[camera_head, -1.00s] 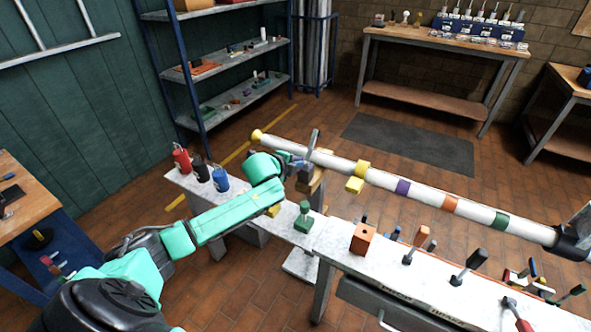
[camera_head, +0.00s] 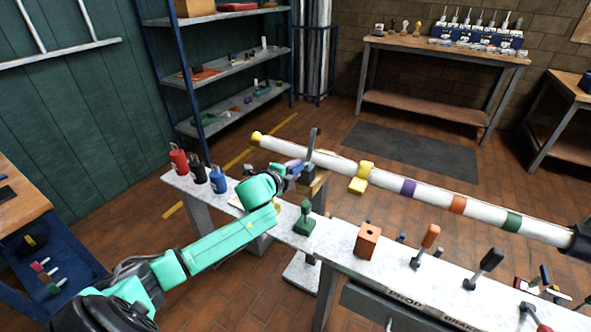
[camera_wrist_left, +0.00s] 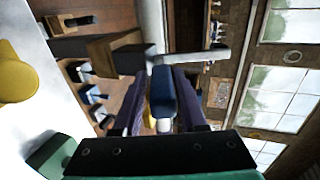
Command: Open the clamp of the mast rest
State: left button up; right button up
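The white mast (camera_head: 335,164) with a yellow tip and coloured bands lies across the head view; part of it also shows in the left wrist view (camera_wrist_left: 153,22). It passes over the wooden mast rest (camera_head: 318,186). A grey upright lever (camera_head: 314,141) stands at the rest beside the mast. In the left wrist view a metal bar (camera_wrist_left: 195,57) and a wooden block (camera_wrist_left: 112,48) show at the rest. My left gripper (camera_head: 297,170) is at the rest, its purple fingers (camera_wrist_left: 163,85) on either side of a dark blue block (camera_wrist_left: 165,95). A gap shows at the left finger; contact is unclear.
A white bench below the mast carries red, black and blue items at its left end, a green handle (camera_head: 304,219), an orange block (camera_head: 368,240) and several levers. Shelves (camera_head: 235,70) stand behind. A dark floor mat (camera_head: 410,144) lies beyond the mast.

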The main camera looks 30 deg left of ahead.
pick_arm(q)
jog(key=shift+o, duration=0.5)
jog(key=p+v, duration=0.2)
jog(key=v, duration=1.2)
jog(key=shift+s, duration=0.25)
